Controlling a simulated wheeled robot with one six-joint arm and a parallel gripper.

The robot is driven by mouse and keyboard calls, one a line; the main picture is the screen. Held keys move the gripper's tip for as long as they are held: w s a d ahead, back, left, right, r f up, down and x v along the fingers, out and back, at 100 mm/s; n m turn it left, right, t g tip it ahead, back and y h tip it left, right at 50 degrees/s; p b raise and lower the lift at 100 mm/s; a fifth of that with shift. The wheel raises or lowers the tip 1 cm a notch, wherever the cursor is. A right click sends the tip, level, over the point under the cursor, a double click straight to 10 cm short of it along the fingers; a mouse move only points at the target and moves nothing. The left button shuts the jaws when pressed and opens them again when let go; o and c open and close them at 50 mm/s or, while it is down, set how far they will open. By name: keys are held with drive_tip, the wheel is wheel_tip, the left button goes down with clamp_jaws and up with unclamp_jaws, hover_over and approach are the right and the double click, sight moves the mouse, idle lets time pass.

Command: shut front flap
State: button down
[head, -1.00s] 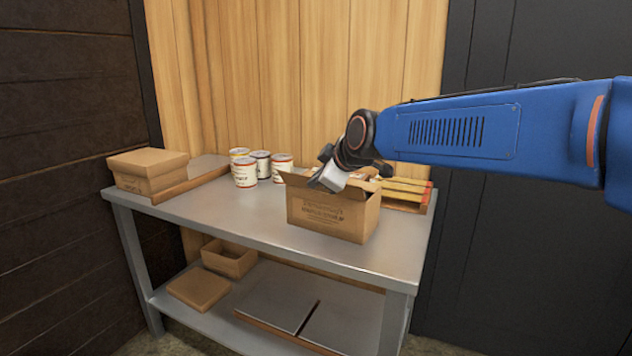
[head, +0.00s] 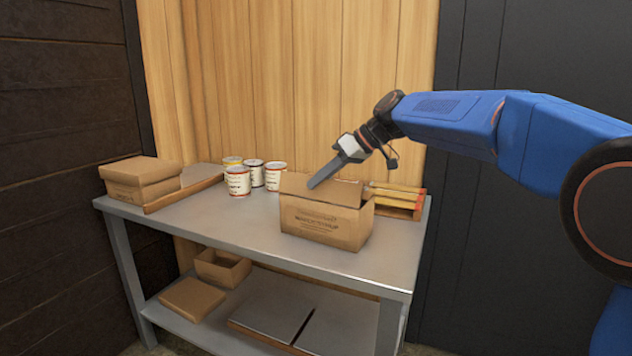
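A brown cardboard carton (head: 322,228) with dark print on its front stands on the metal table, right of centre. A plain brown panel at its top (head: 295,184), probably a flap, is partly covered by my gripper; I cannot tell which flap it is or its exact angle. The carton's inside is hidden.
Several labelled cans (head: 238,181) stand left behind the carton. A closed box (head: 140,180) sits at the table's left end. Yellow-and-red pieces on a wooden rack (head: 400,198) stand close behind right. The table's front left (head: 215,220) is clear.

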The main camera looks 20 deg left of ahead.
sight(324, 183)
drive_tip(key=w+g, duration=0.1)
drive_tip(key=f+m+g, duration=0.1)
drive_tip(key=shift+w+d+m+g+y, duration=0.15)
drive_tip(key=shift+w+m+g+y, duration=0.15)
drive_tip(key=shift+w+y, duration=0.1)
drive_tip(key=shift+w+d+f+m+g+y, duration=0.1)
drive_tip(key=shift+w+f+m+g+y, duration=0.25)
drive_tip(key=shift+g, duration=0.3)
drive_tip(key=shift+w+f+m+g+y, duration=0.2)
drive_tip(key=shift+m+g, duration=0.25)
drive_tip(key=shift+g, duration=0.2)
drive_tip(key=c, duration=2)
unclamp_jaws()
drive_tip(key=v, duration=1.7)
drive_tip(key=shift+w, duration=0.2)
drive_tip(key=shift+d+r, duration=0.15)
